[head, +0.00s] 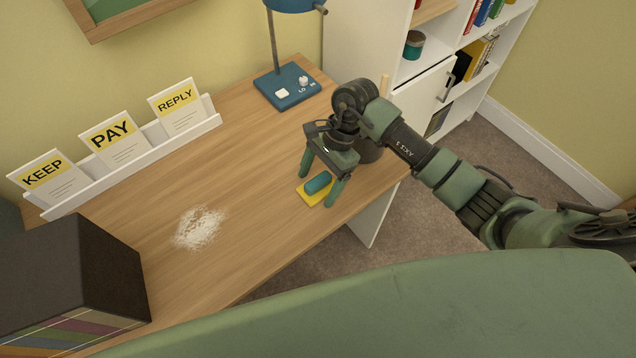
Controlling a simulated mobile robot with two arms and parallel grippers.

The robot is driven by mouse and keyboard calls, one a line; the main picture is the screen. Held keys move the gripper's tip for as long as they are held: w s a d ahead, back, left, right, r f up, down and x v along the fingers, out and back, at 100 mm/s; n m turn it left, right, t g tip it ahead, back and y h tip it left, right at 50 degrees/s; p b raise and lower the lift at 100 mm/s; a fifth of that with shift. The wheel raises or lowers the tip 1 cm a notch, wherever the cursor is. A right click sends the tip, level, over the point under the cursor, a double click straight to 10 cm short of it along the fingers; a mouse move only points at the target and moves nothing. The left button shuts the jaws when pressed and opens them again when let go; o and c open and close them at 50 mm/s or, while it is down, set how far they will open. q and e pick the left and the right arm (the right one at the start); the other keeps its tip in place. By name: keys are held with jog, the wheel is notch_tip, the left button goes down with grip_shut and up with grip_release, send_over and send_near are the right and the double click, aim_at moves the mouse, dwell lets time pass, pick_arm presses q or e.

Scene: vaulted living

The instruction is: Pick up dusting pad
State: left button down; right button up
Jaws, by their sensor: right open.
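The dusting pad (307,195) is a yellow square with a blue grip (318,182) on top. It lies flat on the wooden desk (255,190), near the desk's right front edge. My right gripper (320,187) is open, its two green fingers pointing down, one on either side of the pad's grip in the picture. Whether the fingers touch the pad or hover above it I cannot tell. Nothing is held. My left gripper does not show.
White powder (200,228) is spilled on the desk. A white card rack (140,163) stands along the wall. A blue lamp (287,86) is at the back, a dark box (110,265) at left. A white shelf unit (400,90) stands behind my right arm.

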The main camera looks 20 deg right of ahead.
aim_at(318, 179)
jog(key=c, duration=1.5)
notch_tip(318, 179, up, 20)
jog(key=shift+r+b, duration=0.1)
jog(key=shift+b, duration=0.95)
